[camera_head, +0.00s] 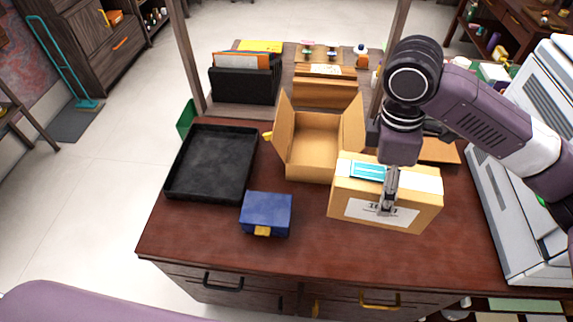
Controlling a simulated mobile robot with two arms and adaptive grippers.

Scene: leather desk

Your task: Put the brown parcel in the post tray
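The brown parcel (345,192) is a cardboard box with white labels and a blue patch on top. It is at the right front of the desk; I cannot tell whether it rests on the desk or is slightly raised. My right gripper (387,207) points down over it, with finger parts overlapping its top and near face. Whether it is shut on the parcel is unclear. The post tray appears to be the black, empty, shallow tray (212,160) at the desk's left. My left gripper is out of view.
An open cardboard box (312,130) stands between tray and parcel, behind. A blue box (266,214) with a yellow clasp sits right of the tray's near corner. A black file holder (245,84) stands behind. A white machine (520,200) borders the right. The front desk strip is clear.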

